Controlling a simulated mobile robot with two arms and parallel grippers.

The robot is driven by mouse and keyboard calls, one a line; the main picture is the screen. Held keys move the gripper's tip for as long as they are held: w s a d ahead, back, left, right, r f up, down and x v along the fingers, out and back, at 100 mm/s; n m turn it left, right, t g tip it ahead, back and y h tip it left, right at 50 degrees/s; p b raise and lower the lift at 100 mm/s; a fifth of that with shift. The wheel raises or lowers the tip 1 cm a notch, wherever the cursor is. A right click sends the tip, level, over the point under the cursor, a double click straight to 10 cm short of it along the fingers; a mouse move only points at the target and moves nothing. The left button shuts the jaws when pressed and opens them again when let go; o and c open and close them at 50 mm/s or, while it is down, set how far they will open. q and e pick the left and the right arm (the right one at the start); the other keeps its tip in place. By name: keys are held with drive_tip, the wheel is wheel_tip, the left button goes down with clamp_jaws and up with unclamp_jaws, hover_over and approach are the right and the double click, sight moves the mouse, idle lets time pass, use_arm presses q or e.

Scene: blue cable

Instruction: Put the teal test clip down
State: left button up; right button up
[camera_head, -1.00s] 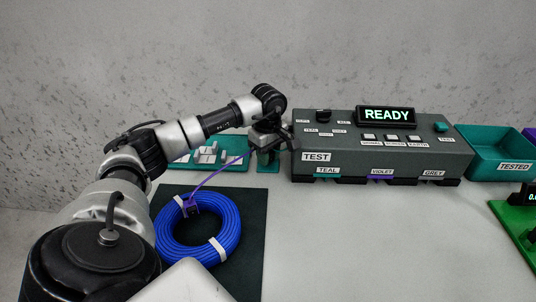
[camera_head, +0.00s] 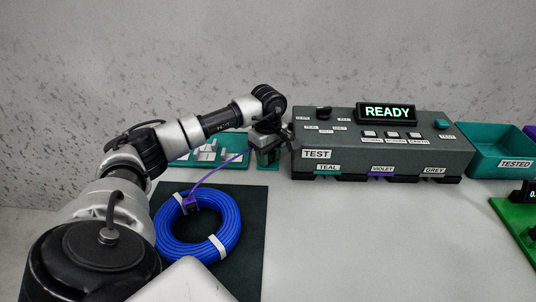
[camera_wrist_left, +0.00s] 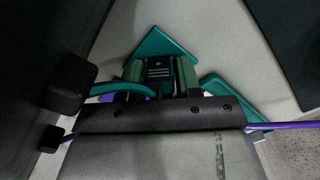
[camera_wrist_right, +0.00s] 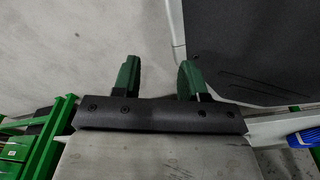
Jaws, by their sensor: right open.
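My left gripper (camera_head: 268,156) points down over a small teal rest (camera_head: 261,167) just left of the test box. In the left wrist view, its green fingers (camera_wrist_left: 160,75) stand close on both sides of the dark teal test clip (camera_wrist_left: 160,68), with no clear gap. A teal lead (camera_wrist_left: 122,88) curves to the clip from the left. A teal surface (camera_wrist_left: 165,40) lies beyond the clip; whether the clip touches it I cannot tell. My right gripper (camera_wrist_right: 158,80) is open and empty, and shows only in its own wrist view.
The test box (camera_head: 390,155) reads READY. A blue cable coil (camera_head: 175,240) lies on a dark mat (camera_head: 250,235), with a violet lead (camera_head: 215,172) rising from it. A teal tray (camera_head: 195,162) stands behind. The TESTED bin (camera_head: 505,163) is right of the box. The front middle is clear.

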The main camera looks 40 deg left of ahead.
use_arm(q)
drive_tip(key=o, duration=0.3)
use_arm(e)
drive_tip(key=shift+w+d, duration=0.1)
drive_tip(key=shift+d, duration=0.05)
use_arm(q)
drive_tip(key=shift+r, duration=0.25)
drive_tip(key=shift+r+p, duration=0.45)
drive_tip(key=shift+r, duration=0.35)
wheel_tip(320, 180, up, 11)
use_arm(e)
drive_tip(key=s, duration=0.1)
drive_tip(key=s+f, duration=0.1)
drive_tip(key=s, duration=0.2)
drive_tip(key=shift+s+d+f, duration=0.15)
drive_tip(key=shift+d+f, duration=0.15)
drive_tip(key=shift+d, duration=0.05)
use_arm(q)
drive_tip(key=shift+r, duration=0.1)
drive_tip(key=shift+p, duration=0.3)
